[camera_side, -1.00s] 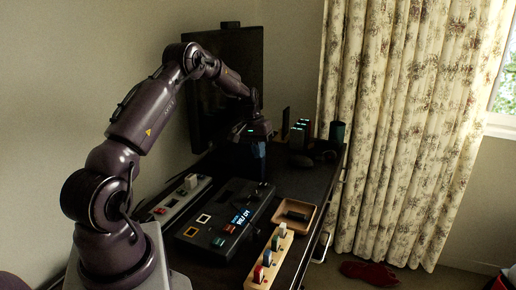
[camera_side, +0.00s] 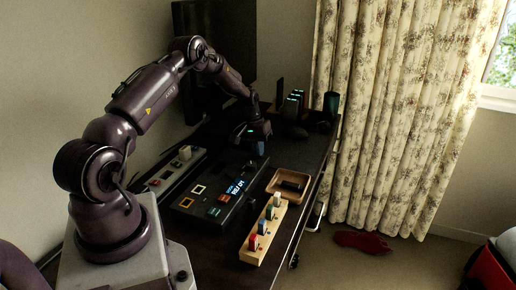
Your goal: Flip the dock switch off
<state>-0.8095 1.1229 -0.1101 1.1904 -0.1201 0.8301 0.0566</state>
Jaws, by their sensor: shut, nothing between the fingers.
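The dock (camera_side: 207,205) is a dark box on the table with a lit blue display, small coloured square buttons and small parts along its far edge. Its switch is too small and dark to make out, so I cannot tell its position. My gripper (camera_side: 260,150) is shut and empty, pointing down at the dock's far right end. I cannot tell whether the fingertips touch it. The hand hides part of that end.
A grey power strip (camera_side: 165,182) lies left of the dock. A wooden block with coloured pegs (camera_side: 251,254) and a wooden tray (camera_side: 276,197) stand to the right. A monitor (camera_side: 240,60), dark cup (camera_side: 331,104) and lit-topped items (camera_side: 296,101) are behind.

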